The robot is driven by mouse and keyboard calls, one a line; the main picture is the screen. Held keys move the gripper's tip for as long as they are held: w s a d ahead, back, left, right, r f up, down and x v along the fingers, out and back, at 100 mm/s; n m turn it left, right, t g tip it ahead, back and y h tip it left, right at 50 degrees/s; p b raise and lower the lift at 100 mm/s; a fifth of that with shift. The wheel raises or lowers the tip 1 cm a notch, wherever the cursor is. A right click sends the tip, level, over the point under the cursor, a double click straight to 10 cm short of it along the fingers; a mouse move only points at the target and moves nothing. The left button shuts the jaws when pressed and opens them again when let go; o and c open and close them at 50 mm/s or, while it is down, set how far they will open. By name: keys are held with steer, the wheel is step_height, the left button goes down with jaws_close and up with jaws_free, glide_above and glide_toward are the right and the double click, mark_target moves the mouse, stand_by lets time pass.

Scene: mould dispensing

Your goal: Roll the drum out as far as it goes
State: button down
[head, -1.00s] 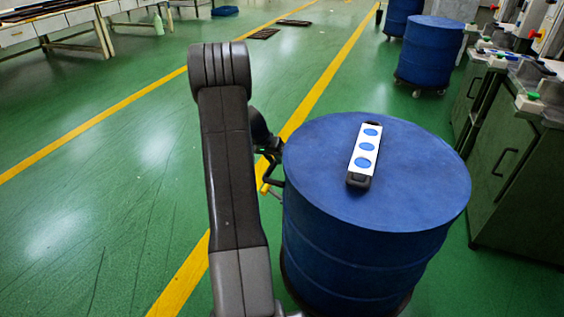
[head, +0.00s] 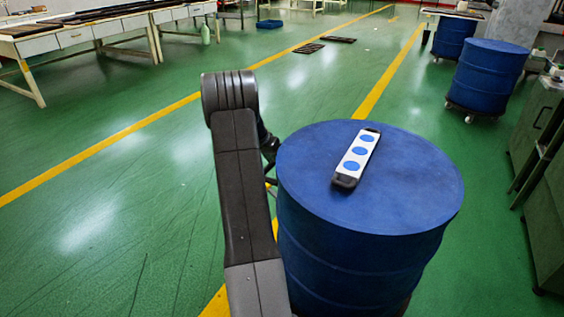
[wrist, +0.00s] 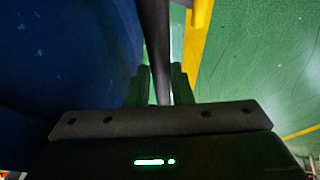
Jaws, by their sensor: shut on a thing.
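The blue drum (head: 340,255) stands upright just right of my arm, its lid tilted in view only by perspective. Its base is cut off by the picture's lower edge. A white strip with three blue ovals on a dark holder (head: 345,181) lies on the lid. In the wrist view the drum's blue side (wrist: 65,60) fills the left. My gripper (wrist: 161,82) is shut on a dark upright-looking bar (wrist: 155,40) beside the drum. What the bar joins to is hidden. In the head view my arm mostly hides the gripper.
Green cabinets (head: 545,150) stand at the right, with a floor gap between them and the drum. Another blue drum on casters (head: 488,75) stands behind, right. Benches (head: 75,38) and flat dark grates (head: 308,48) are farther off. Open green floor lies left.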

steer(key=shift+w+a, duration=0.5)
steer(key=shift+a, duration=0.2)
steer(key=shift+w+a, duration=0.45)
steer(key=shift+a, duration=0.25)
steer(key=c, duration=1.3)
jaws_free()
steer(key=shift+w+a, duration=0.1)
steer(key=shift+a, duration=0.05)
steer(key=p+v, duration=0.3)
steer(key=v, duration=1)
steer(key=shift+r, duration=0.35)
steer(key=shift+a, duration=0.15)
